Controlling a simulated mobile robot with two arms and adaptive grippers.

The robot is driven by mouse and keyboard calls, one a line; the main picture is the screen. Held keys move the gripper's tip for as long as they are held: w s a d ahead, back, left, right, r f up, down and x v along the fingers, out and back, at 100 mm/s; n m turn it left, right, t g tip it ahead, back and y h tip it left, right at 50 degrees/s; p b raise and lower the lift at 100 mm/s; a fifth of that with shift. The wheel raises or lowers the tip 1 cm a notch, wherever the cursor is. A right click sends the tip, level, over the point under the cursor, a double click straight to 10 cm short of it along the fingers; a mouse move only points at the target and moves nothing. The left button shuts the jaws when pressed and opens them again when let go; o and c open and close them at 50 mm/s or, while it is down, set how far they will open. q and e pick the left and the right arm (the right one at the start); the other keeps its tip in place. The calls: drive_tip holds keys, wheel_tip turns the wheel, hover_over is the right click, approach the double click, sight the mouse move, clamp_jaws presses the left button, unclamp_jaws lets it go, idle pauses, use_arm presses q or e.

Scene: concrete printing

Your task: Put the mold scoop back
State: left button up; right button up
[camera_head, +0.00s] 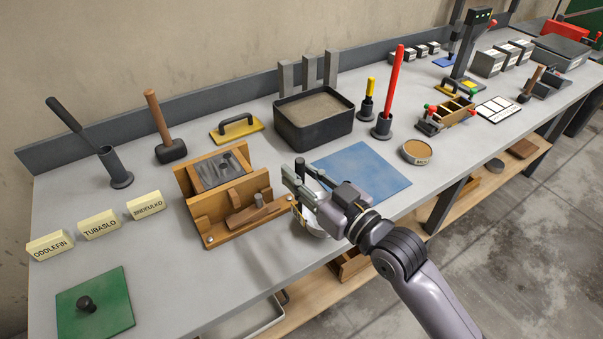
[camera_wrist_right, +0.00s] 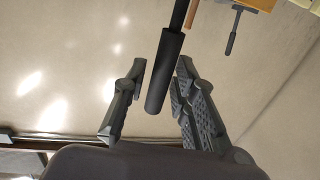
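My right gripper (camera_head: 309,177) is over the bench's front edge, right of the wooden mold. Its two fingers stand apart in the right wrist view (camera_wrist_right: 160,95). A black cylindrical handle (camera_wrist_right: 165,75) lies between them, with a visible gap to the left finger; contact on the right side is unclear. In the head view a pale, rounded piece (camera_head: 312,218) shows below the gripper, partly hidden by it; I cannot tell whether it is the mold scoop's head. My left gripper is not in view.
The wooden mold (camera_head: 215,217) is close left of the gripper. A black tub of grey mix (camera_head: 327,137) and a blue mat (camera_head: 362,171) lie beyond. Black (camera_head: 117,169) and red-handled (camera_head: 383,128) tool holders stand on the bench.

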drive_tip(key=shift+o, duration=0.6)
drive_tip(key=shift+r, duration=0.2)
drive_tip(key=shift+s+d+f, duration=0.1)
drive_tip(key=shift+s+d, duration=0.15)
drive_tip(key=b+v, duration=0.2)
drive_tip(key=v, duration=0.9)
drive_tip(key=shift+s+d, duration=0.1)
drive_tip(key=shift+d, duration=0.05)
